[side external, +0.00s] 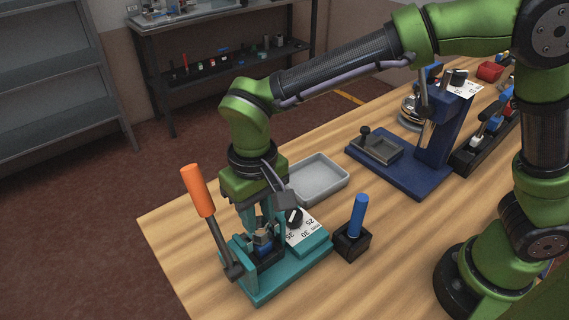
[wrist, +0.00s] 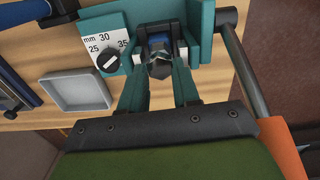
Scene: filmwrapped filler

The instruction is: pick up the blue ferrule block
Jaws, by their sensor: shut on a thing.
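The blue ferrule block (side external: 263,237) sits low in the teal press fixture (side external: 300,272) near the table's front left corner. In the wrist view the block (wrist: 158,42) shows as blue with a grey, rounded end, between the fingertips. My gripper (wrist: 160,60) points down into the fixture and is shut on the block, one finger on each side. In the side view my gripper (side external: 262,228) partly hides the block. I cannot tell whether the block is clear of its seat.
The fixture's orange-handled lever (side external: 198,190) stands up at its left, near my wrist. A dial plate (side external: 306,226) is beside my gripper. A grey tray (side external: 318,178) lies behind. A blue peg (side external: 358,215) stands in a black block at right. A dark blue press (side external: 440,150) is farther back.

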